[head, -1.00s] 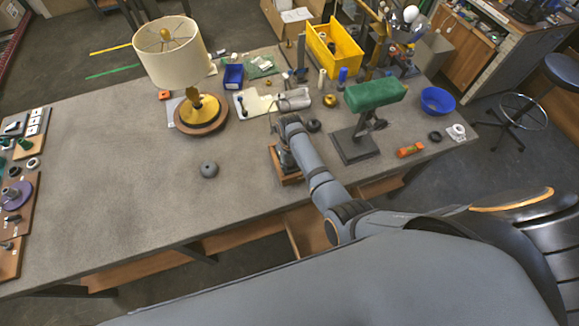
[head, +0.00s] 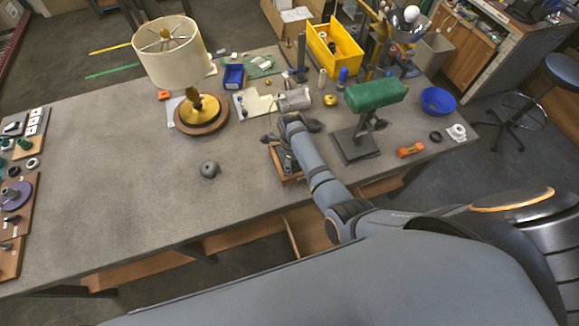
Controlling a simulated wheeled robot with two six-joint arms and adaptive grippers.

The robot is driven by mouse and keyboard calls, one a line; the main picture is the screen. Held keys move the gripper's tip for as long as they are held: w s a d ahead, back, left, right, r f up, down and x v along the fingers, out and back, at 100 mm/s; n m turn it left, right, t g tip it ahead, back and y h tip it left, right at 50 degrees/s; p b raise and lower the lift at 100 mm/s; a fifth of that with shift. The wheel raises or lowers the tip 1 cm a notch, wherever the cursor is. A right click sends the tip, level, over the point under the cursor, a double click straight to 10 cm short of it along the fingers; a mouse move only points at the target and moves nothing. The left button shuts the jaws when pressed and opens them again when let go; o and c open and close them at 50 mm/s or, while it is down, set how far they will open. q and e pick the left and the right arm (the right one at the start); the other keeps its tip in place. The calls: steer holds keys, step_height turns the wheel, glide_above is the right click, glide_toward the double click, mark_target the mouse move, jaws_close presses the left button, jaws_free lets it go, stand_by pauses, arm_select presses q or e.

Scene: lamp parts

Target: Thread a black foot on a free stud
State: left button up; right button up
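My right arm reaches in from the right, and its gripper (head: 272,137) is low over the table beside a small wooden tray (head: 290,180). The fingers are small and dark here, so I cannot tell whether they are open or hold anything. Dark small parts show in the tray, partly hidden by my arm; I cannot tell whether they are black feet. A dark grey round piece (head: 209,169) with a hole on top sits alone on the table. A black ring-like piece (head: 435,136) lies at the right. No free stud is clearly visible. My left gripper is not in view.
A brass-based lamp with a cream shade (head: 168,52) stands at the back left. A green-shaded lamp (head: 375,95) stands right of my arm. A yellow bin (head: 335,48) and blue bowl (head: 438,101) stand behind. The table's left-middle (head: 110,170) is clear.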

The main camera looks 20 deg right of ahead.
steer(key=n, duration=0.5)
steer(key=shift+w+d, duration=0.1)
steer(key=n, duration=0.5)
steer(key=shift+w, duration=0.1)
steer(key=n, duration=0.4)
steer(key=shift+w+n, duration=0.1)
steer(key=shift+n, duration=0.2)
steer(key=n, duration=0.4)
steer(key=shift+a+n, duration=0.2)
steer(key=shift+n, duration=0.1)
jaws_close()
steer(key=m, duration=0.6)
steer(key=shift+d, duration=0.1)
steer(key=shift+m, duration=0.5)
